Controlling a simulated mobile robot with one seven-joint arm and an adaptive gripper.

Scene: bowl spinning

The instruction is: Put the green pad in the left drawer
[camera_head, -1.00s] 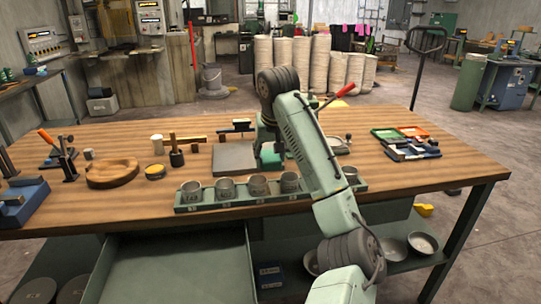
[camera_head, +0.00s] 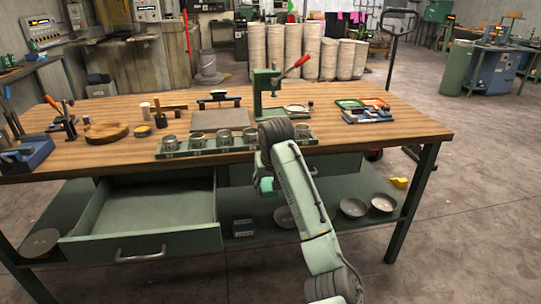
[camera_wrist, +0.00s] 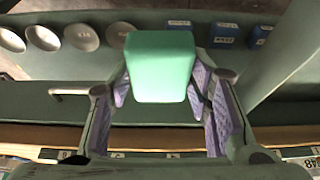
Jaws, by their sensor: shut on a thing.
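The green pad (camera_wrist: 160,68) is between the fingers of my gripper (camera_wrist: 160,88) in the wrist view, and the gripper is shut on it. In the head view the pad (camera_head: 266,185) shows as a small green patch beside my arm, in front of the table's front edge and to the right of the left drawer. The left drawer (camera_head: 140,244) is pulled open, with a bar handle on its front. Its inside looks empty. My arm partly hides the gripper in the head view.
The right drawer (camera_head: 236,173) looks shut; my arm hides part of it. The workbench (camera_head: 400,140) carries a rack of metal cups (camera_head: 196,145) near its front edge. Blue boxes (camera_head: 243,227) and round metal bowls (camera_head: 353,207) sit on the lower shelf. Floor in front is clear.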

